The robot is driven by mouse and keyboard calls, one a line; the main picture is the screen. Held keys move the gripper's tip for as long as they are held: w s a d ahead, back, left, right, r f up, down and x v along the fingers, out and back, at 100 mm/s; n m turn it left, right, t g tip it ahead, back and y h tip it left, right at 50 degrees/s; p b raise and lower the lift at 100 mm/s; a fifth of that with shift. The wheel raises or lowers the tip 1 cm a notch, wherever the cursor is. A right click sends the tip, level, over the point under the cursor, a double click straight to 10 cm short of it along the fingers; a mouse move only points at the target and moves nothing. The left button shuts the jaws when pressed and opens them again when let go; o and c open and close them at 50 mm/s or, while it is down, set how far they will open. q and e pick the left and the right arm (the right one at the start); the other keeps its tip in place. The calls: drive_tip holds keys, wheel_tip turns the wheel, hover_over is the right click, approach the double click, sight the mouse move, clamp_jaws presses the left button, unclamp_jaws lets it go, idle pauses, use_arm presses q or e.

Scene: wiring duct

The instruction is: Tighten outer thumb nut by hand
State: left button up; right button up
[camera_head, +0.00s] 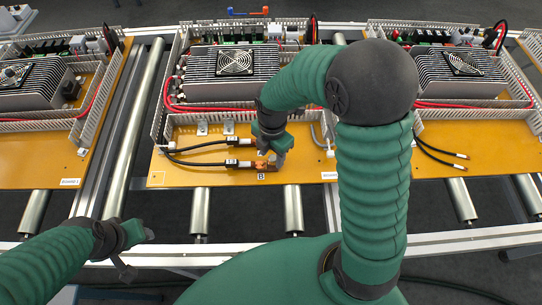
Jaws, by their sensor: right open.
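My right gripper (279,158) is open and points down at the copper-coloured terminal (262,166) near the front edge of the middle board. Its fingertips are just above or around the terminal's right end; I cannot tell if they touch it. The outer thumb nut cannot be made out, being too small or hidden by the fingers. Two black cables (205,161) run from the left; the front one's lug end meets the terminal. A label "B" sits in front of the terminal. My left gripper (136,252) is at the lower left, away from the board, its fingers apart and empty.
The middle orange board (185,178) carries a finned unit with a fan (234,63), grey slotted duct walls and red cables. Similar boards stand left and right on the roller conveyor (130,125). Two loose black cable ends (455,160) lie on the right board.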

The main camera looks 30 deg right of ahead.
drive_tip(key=shift+d+f, duration=0.4)
drive_tip(key=shift+d, duration=0.3)
drive_tip(key=shift+a+r, duration=0.15)
drive_tip(key=shift+a, duration=0.3)
drive_tip(key=c, duration=0.4)
drive_tip(key=shift+a, duration=0.3)
drive_tip(key=c, duration=0.4)
clamp_jaws()
use_arm(q)
drive_tip(key=shift+d+r, duration=0.1)
drive_tip(key=shift+d, duration=0.25)
use_arm(e)
drive_tip(key=shift+d, duration=0.3)
use_arm(q)
drive_tip(key=shift+a+r, duration=0.1)
drive_tip(key=shift+r, duration=0.05)
use_arm(e)
drive_tip(key=shift+r, duration=0.15)
